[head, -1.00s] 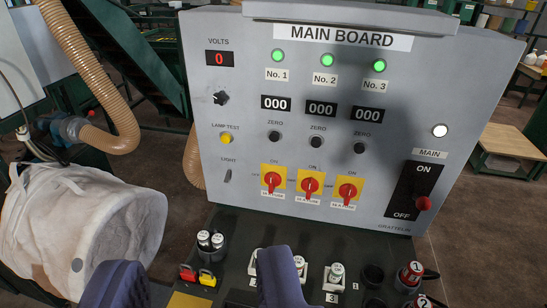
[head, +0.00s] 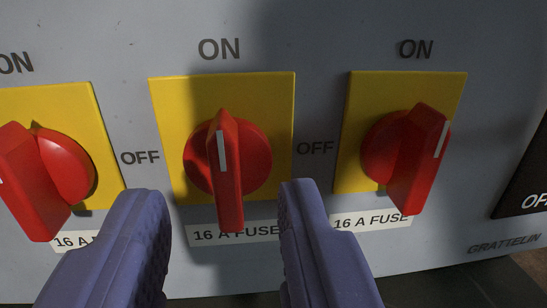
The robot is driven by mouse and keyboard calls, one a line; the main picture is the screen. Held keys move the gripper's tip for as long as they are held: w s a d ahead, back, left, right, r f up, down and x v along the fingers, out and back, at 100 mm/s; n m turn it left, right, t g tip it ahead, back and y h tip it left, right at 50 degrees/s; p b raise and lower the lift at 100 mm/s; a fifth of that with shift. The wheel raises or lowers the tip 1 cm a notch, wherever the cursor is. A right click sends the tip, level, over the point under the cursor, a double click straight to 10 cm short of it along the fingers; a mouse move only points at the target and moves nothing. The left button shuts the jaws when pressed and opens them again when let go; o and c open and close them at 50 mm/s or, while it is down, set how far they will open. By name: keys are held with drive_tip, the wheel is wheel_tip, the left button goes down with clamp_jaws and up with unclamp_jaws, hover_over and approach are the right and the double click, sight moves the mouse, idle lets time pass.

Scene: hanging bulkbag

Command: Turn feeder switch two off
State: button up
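The middle red rotary switch (head: 228,158), switch two by its place in the row, sits on a yellow plate (head: 270,95). Its handle is upright, and the white mark at its top points up toward ON. The OFF label (head: 140,157) is left of its plate. My gripper (head: 222,200) is open, with its two blue-purple fingers apart, one at the lower left and one at the lower right of the handle. Nothing is between the fingers but the view of the knob, and I see no contact.
A similar red switch (head: 408,155) stands to the right, its handle close to upright. Another (head: 45,175) is partly cut off at the left edge. Fuse labels (head: 370,222) lie below the plates. A black main switch panel (head: 525,185) is at the right edge.

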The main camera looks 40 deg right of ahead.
sight(221, 165)
drive_tip(key=shift+x, duration=1.95)
clamp_jaws()
drive_tip(key=shift+a+n, duration=0.1)
drive_tip(key=shift+n, duration=0.2)
drive_tip(key=n, duration=0.3)
drive_tip(key=shift+w+a+n, duration=0.2)
drive_tip(key=shift+a+n, duration=0.05)
drive_tip(key=shift+n, duration=0.15)
drive_tip(key=n, duration=0.4)
drive_tip(key=shift+w+a+f+n+p, duration=0.1)
drive_tip(key=shift+w+a+n+p, duration=0.1)
drive_tip(key=shift+n+p, duration=0.15)
drive_tip(key=n, duration=0.5)
drive_tip(key=shift+a+f+p, duration=0.2)
drive_tip(key=shift+f+p, duration=0.15)
drive_tip(key=shift+p, duration=0.05)
drive_tip(key=shift+f+n, duration=0.15)
drive_tip(key=shift+n, duration=0.85)
drive_tip(key=shift+f+n, duration=0.1)
drive_tip(key=shift+n, duration=0.85)
